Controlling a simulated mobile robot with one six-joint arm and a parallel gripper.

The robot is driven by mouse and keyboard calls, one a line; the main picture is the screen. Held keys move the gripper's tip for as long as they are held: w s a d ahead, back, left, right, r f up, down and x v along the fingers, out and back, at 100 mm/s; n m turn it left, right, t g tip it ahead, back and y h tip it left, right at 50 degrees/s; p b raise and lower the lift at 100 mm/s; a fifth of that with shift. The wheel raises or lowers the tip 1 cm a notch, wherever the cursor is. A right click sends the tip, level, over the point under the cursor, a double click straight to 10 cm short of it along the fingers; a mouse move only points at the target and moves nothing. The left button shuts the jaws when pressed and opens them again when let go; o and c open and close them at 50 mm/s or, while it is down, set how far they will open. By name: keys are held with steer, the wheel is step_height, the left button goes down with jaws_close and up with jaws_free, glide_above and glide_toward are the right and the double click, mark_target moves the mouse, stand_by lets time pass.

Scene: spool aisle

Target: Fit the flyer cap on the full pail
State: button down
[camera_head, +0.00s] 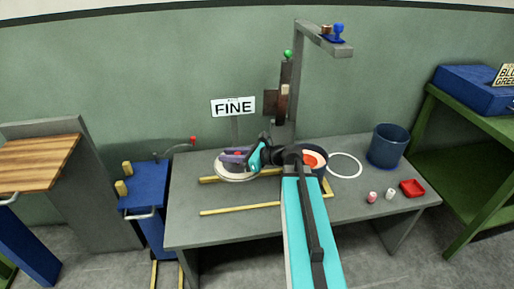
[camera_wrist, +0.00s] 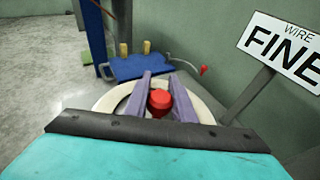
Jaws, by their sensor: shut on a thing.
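The flyer cap (camera_head: 236,176) is a pale round disc with a red knob on top, at the left of the grey table. In the wrist view its pale rim (camera_wrist: 112,97) shows around my fingers. My gripper (camera_head: 234,156) is shut on the cap's red knob (camera_wrist: 159,101), one purple finger on each side (camera_wrist: 159,88). I cannot tell whether the cap touches the table. A dark pail (camera_head: 325,169) with orange-red and pale contents stands to the right of the cap, partly hidden by my arm. A blue pail (camera_head: 387,148) stands at the right; its inside looks dark.
A white ring (camera_head: 345,165) lies between the pails. A red tray (camera_head: 412,188) and two small cylinders (camera_head: 381,195) are at the right front. Yellow strips (camera_head: 240,208) lie on the table. A FINE sign (camera_head: 233,107) and a grey post (camera_head: 298,75) rise behind.

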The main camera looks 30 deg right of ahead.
steer(key=s+a+n+g+y+b, duration=0.1)
steer(key=s+a+n+g+y, duration=0.1)
steer(key=a, duration=1)
steer(key=shift+s+a+f+n+g+y, duration=0.15)
steer(key=shift+s+f+n+g+y, duration=0.25)
steer(key=shift+s, duration=0.3)
steer(key=shift+a+r, duration=0.15)
